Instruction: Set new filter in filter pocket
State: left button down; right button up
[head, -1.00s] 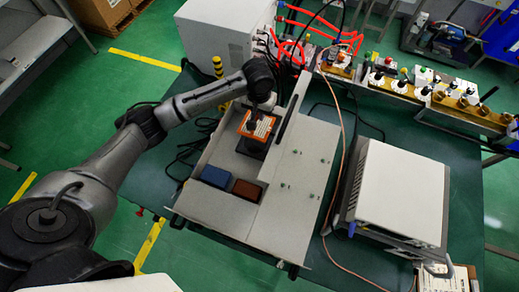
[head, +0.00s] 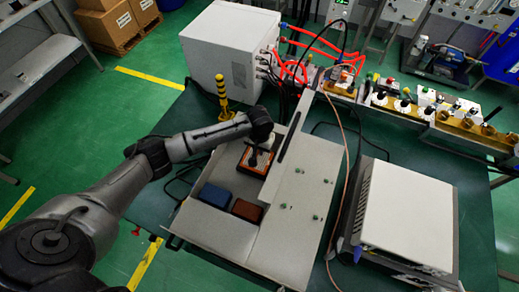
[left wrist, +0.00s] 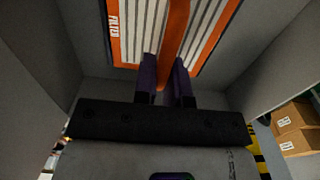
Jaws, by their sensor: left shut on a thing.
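The new filter (head: 257,162), with an orange frame and white pleats, is in the upper part of the open grey tray in the head view. A dark edge, apparently the filter pocket, shows around its lower side; I cannot tell whether the filter is fully seated. My left gripper (head: 262,150) is above it, partly hidden by my arm. In the left wrist view the two purple fingers of the left gripper (left wrist: 166,80) are shut on the orange middle bar of the filter (left wrist: 128,40). My right gripper is not in view.
A blue block (head: 216,196) and a brown block (head: 246,210) sit in the tray (head: 205,222) below the filter. A raised grey panel (head: 305,190) borders it on the right. A white box (head: 405,215) stands further right, and a white cabinet (head: 225,50) behind.

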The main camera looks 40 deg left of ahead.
pick_arm(q)
jog(key=shift+f, duration=0.35)
jog(key=c, duration=1.2)
grip_release()
jog(key=shift+f, duration=0.15)
notch_tip(320, 180, up, 12)
jog(key=shift+r+p, duration=0.2)
jog(key=shift+p, duration=0.4)
